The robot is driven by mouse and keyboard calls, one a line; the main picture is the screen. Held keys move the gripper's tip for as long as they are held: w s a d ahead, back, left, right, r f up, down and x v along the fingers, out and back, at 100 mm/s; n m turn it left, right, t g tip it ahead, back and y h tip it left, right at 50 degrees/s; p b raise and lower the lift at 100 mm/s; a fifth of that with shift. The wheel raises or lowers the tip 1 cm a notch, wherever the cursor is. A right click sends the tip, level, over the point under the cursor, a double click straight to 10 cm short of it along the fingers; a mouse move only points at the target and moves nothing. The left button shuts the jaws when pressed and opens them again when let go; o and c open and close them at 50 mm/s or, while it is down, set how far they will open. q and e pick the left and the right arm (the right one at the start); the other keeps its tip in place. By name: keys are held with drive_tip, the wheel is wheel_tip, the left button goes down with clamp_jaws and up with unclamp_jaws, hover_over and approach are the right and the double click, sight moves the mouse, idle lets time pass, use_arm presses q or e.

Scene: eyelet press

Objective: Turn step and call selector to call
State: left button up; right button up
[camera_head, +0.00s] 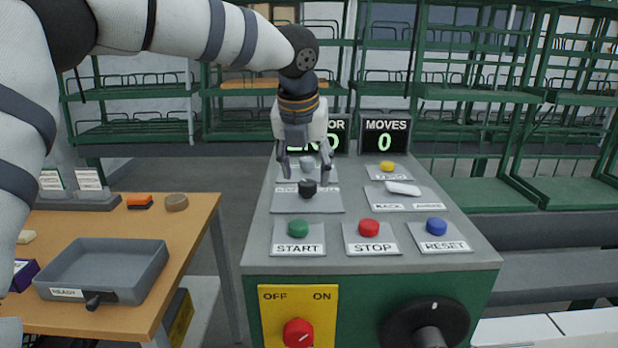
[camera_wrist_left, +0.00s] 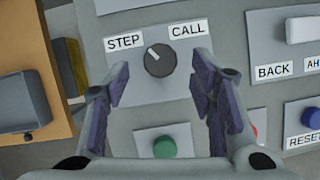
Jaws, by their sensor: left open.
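The step and call selector is a dark round knob (camera_head: 308,188) on a grey plate at the left of the console top. In the left wrist view the knob (camera_wrist_left: 159,60) sits below the STEP label (camera_wrist_left: 124,42) and the CALL label (camera_wrist_left: 188,29). Its white pointer line points up and left, toward STEP. My left gripper (camera_head: 306,174) is open above the selector plate. In the left wrist view its fingers (camera_wrist_left: 162,95) are apart, with the knob between and slightly beyond the tips; I see no contact. My right gripper is not in view.
The console has START (camera_head: 298,229), STOP (camera_head: 369,228) and RESET (camera_head: 437,226) buttons in front, and a white BACK/AHEAD lever (camera_head: 403,188) at right. A MOVES display (camera_head: 385,132) stands behind. A wooden table (camera_head: 190,222) with a grey tray (camera_head: 105,270) is at left.

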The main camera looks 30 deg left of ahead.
sight(307, 182)
use_arm(q)
drive_tip(key=shift+x, duration=1.55)
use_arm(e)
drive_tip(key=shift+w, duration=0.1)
use_arm(q)
drive_tip(key=shift+c, duration=0.5)
drive_tip(key=c, duration=1)
